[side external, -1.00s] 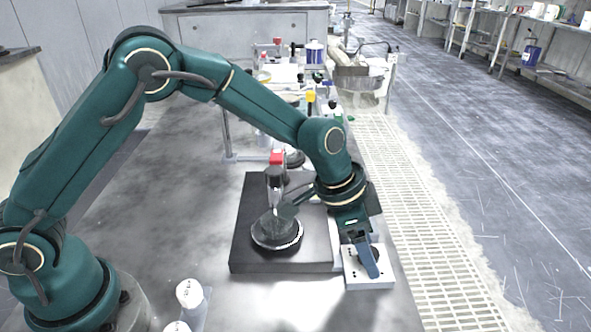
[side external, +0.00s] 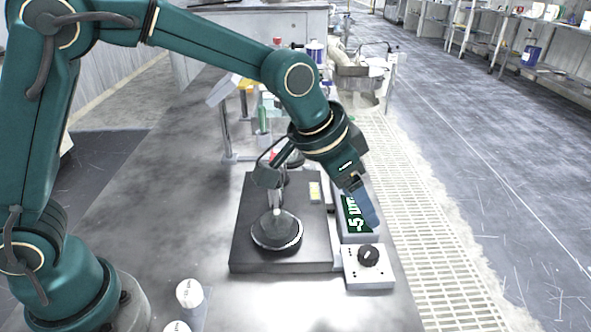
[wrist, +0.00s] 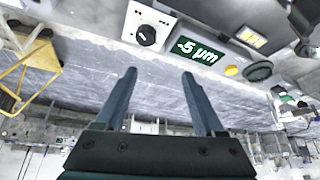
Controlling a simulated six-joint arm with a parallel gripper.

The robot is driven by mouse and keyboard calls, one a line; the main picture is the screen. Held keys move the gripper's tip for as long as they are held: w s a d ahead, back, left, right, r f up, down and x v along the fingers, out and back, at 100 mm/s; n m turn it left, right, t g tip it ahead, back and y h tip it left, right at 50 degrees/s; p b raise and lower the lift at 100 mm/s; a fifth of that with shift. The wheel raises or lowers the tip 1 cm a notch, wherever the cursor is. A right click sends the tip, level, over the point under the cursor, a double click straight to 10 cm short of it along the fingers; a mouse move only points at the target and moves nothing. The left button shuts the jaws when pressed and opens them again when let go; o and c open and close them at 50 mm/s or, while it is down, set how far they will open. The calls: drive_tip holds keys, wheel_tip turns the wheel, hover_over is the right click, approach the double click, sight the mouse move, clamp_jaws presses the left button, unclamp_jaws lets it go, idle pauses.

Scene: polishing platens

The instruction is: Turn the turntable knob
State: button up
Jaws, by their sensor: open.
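The turntable knob (side external: 368,255) is a round black dial on a white control box (side external: 369,279) at the right front of the dark platen base. In the wrist view the knob (wrist: 147,36) shows at the top with a white pointer mark. My gripper (side external: 372,222) is above and behind the box, apart from the knob. In the wrist view my gripper (wrist: 160,75) has its two blue fingers spread with nothing between them. A green display (side external: 354,215) reading "-5 µm" sits behind the knob box.
The dark base (side external: 240,240) carries a black round platen piece (side external: 277,236) with a post and arm over it. White bottles (side external: 189,293) stand at the front left. Bottles and lab items crowd the back.

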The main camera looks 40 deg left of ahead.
drive_tip(key=s+a+r+n+t+y, duration=0.1)
drive_tip(key=s+a+r+n+t, duration=0.15)
drive_tip(key=s+a+r, duration=0.6)
drive_tip(key=s+a+f+n+g, duration=0.1)
drive_tip(key=s+a+n, duration=0.1)
drive_tip(key=s, duration=0.3)
drive_tip(key=s+a+f+n+g+y, duration=0.1)
drive_tip(key=s+a+f+n, duration=0.1)
drive_tip(key=s+a, duration=0.2)
drive_tip(key=shift+s+f, duration=0.25)
drive_tip(key=shift+s, duration=0.85)
